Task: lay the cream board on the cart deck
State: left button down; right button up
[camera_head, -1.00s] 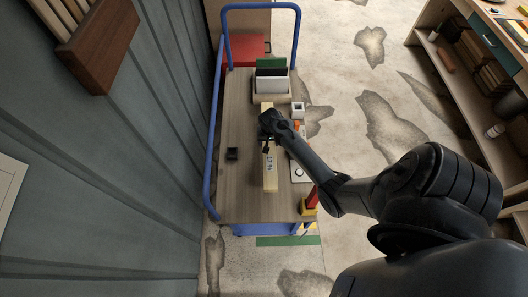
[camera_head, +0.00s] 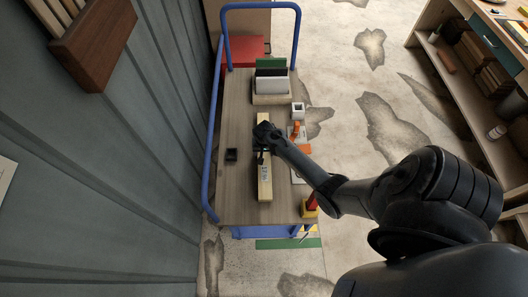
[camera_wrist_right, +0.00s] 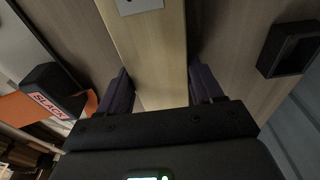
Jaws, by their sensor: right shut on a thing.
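The cream board (camera_head: 265,183) is long and narrow, with dark marks on its top, and runs lengthwise over the wooden cart deck (camera_head: 237,190). My right gripper (camera_head: 263,150) is shut on it near its middle. In the right wrist view the board (camera_wrist_right: 150,50) passes between the two fingers of the right gripper (camera_wrist_right: 162,88), with a grey plate on its face. The board is low over the deck; I cannot tell whether it touches. The gripper hides part of it. My left gripper is not in view.
A small black open box (camera_head: 231,154) sits left of the board. A rack of upright panels (camera_head: 271,80) stands at the deck's far end. Blue rails (camera_head: 213,130) border the left.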

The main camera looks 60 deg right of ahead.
aim_at(264, 154)
jog(key=o, duration=1.3)
jog(key=shift+f, duration=0.1)
jog(key=shift+o, duration=0.2)
jog(key=s+a+r+n+p, duration=0.1)
jog(key=a+r+n+p, duration=0.15)
jog(key=r, duration=0.45)
jog(key=s+a+r+n+p, duration=0.1)
jog(key=s+a+r, duration=0.15)
jog(key=r, duration=0.55)
jog(key=s+a+r+n+t, duration=0.1)
jog(key=s+a+r+n, duration=0.2)
jog(key=a, duration=0.4)
jog(key=s+a+r+n+t+y, duration=0.1)
jog(key=s+a+r+n, duration=0.3)
jog(key=a, duration=0.4)
jog(key=s+a+r+n, duration=0.3)
jog(key=s+a+r, duration=0.1)
jog(key=a, duration=0.4)
jog(key=shift+s+r+t, duration=0.3)
jog(key=shift+r+t, duration=0.1)
jog(key=shift+r, duration=0.05)
